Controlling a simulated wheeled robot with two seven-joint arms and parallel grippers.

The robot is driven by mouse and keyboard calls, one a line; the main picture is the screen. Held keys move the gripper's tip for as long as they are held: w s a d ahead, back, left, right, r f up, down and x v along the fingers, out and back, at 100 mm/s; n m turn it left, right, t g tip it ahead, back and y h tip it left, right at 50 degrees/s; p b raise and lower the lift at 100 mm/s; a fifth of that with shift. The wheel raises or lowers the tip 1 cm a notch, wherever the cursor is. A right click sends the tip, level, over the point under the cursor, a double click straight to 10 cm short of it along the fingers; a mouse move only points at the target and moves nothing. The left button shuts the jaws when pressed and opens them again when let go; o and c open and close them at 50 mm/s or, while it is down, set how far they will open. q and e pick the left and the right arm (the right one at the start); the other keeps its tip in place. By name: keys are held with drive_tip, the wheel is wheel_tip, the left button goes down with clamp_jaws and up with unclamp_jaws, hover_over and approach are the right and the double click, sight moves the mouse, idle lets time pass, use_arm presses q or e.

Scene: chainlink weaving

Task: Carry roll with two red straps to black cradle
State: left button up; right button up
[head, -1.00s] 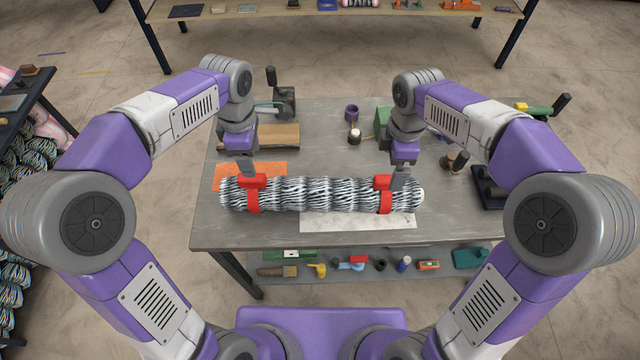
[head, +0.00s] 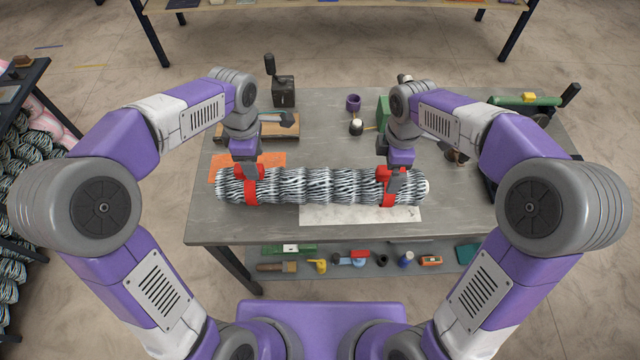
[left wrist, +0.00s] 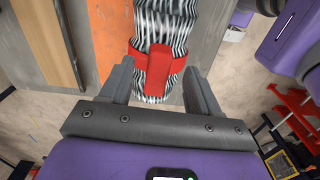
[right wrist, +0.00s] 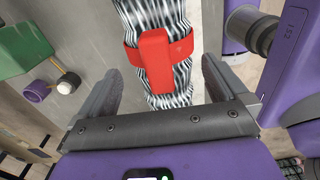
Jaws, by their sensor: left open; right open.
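The roll (head: 310,185), black and white striped, lies across the grey table from left to right. A red strap with a raised handle circles it near each end: the left strap (head: 250,192) and the right strap (head: 388,193). My left gripper (head: 248,172) is open at the left strap, its fingers on either side of the red handle (left wrist: 160,70). My right gripper (head: 393,178) is open at the right strap, its fingers either side of that handle (right wrist: 156,62). Neither grips it. The black cradle is mostly hidden behind my right arm, at the table's right.
An orange mat (head: 220,168) and a white sheet (head: 360,215) lie partly under the roll. A wooden board (head: 272,132), dark block (head: 284,92), purple cup (head: 353,102) and green box (head: 384,112) stand behind. A lower shelf (head: 340,280) holds small tools.

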sight(388, 176)
use_arm(q)
drive_tip(key=shift+f, duration=1.9)
use_arm(e)
drive_tip(key=shift+f, duration=1.9)
use_arm(q)
drive_tip(key=shift+c, duration=0.4)
use_arm(e)
drive_tip(key=shift+c, duration=0.5)
use_arm(q)
drive_tip(key=c, duration=1)
use_arm(e)
drive_tip(key=c, duration=1)
use_arm(q)
drive_tip(key=shift+s+r, duration=0.1)
clamp_jaws()
use_arm(e)
drive_tip(key=shift+s+f, duration=0.1)
drive_tip(key=shift+f, duration=0.05)
clamp_jaws()
use_arm(q)
drive_tip(key=shift+r, duration=0.15)
